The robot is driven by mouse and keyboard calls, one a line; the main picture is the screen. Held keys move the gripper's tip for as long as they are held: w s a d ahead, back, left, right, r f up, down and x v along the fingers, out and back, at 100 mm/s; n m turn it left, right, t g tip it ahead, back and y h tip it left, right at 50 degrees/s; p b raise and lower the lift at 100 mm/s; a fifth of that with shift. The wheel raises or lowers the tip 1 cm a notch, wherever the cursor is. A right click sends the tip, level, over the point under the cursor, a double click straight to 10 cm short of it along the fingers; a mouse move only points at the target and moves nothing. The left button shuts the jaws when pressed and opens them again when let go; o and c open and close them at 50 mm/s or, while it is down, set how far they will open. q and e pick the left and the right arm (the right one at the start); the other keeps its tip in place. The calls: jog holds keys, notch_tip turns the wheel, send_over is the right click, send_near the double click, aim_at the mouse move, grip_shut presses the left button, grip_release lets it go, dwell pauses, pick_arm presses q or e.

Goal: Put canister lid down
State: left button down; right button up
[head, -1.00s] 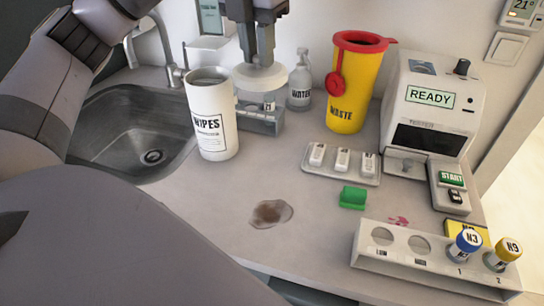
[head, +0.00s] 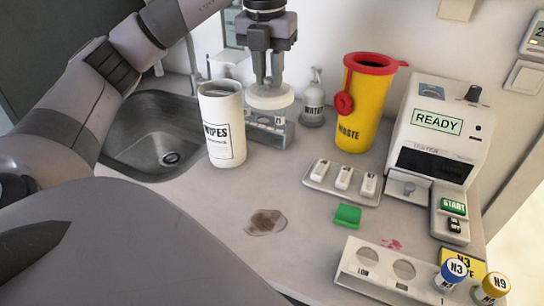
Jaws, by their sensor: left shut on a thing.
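The canister lid (head: 284,99) is a round white disc. My left gripper (head: 268,82) points straight down and is shut on the top of the lid. The lid is level, to the right of and slightly behind the open white WIPES canister (head: 223,151). It shows in front of and above a grey rack (head: 268,137). I cannot tell whether the lid touches the rack. The canister stands upright on the counter (head: 200,215) with its top uncovered. My right gripper is not in view.
A spray bottle (head: 313,100) and a yellow WASTE bin (head: 366,110) stand right of the lid. A tray (head: 330,188) of white cassettes, a green clip (head: 347,216), a tester (head: 435,135) and a tube rack (head: 380,282) are further right. A brown spill (head: 265,222) lies in front; the sink (head: 150,130) is left.

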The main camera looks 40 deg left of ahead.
aim_at(268, 85)
pick_arm(q)
notch_tip(268, 85, down, 6)
jog(key=shift+r+b, duration=0.25)
jog(key=shift+b, duration=0.95)
notch_tip(268, 85, down, 10)
jog(key=shift+r, duration=0.15)
notch_tip(268, 85, down, 5)
jog(key=shift+r, duration=0.2)
jog(key=shift+f, duration=0.2)
jog(key=c, duration=1)
grip_release()
jog(key=shift+o, duration=0.2)
